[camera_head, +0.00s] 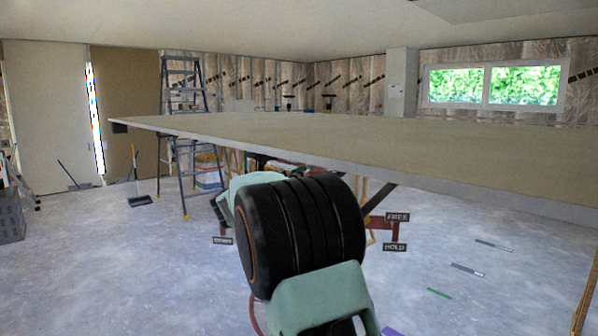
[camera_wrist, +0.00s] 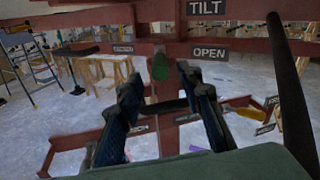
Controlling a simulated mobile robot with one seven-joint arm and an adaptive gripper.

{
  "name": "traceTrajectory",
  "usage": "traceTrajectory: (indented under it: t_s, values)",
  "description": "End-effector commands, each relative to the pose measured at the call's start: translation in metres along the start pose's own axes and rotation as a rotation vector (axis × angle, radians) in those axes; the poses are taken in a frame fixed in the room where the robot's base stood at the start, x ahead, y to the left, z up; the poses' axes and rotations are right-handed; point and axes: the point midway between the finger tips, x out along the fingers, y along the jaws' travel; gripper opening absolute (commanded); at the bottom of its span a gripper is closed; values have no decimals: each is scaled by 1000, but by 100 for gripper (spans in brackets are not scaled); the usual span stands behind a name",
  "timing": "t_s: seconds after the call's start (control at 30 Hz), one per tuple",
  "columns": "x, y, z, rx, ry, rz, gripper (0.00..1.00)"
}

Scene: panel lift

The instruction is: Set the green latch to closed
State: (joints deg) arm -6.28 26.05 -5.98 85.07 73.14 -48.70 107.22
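The green latch (camera_wrist: 160,66) shows in the wrist view as a small green knob on the red frame, just below a red crossbar. An OPEN label (camera_wrist: 209,53) is to its right, and a smaller label (camera_wrist: 122,49), too blurred to read surely, is to its left. My gripper (camera_wrist: 162,84) is open, its two dark fingers spread to either side of the latch in the picture. The latch appears beyond the fingertips, and I see no contact. In the head view my arm hides the latch and gripper.
A large flat panel (camera_head: 400,142) lies across the top of the lift. A TILT label (camera_wrist: 206,8) is above the latch, and a yellow handle (camera_wrist: 250,113) is to the lower right. A stepladder (camera_head: 184,130) stands at the left. Open floor (camera_head: 110,270) lies left.

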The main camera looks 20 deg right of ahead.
Motion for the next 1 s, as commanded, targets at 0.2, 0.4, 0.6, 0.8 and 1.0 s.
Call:
traceTrajectory:
  t_s: [0.2,0.4,0.6,0.8,1.0]
  values:
    - [39,0,1,-1,0,-1,34]
    - [56,0,1,0,-1,0,34]
    - [60,0,0,-1,0,2,34]
    - [59,0,0,-1,0,2,27]
    - [59,0,0,-1,-1,2,5]
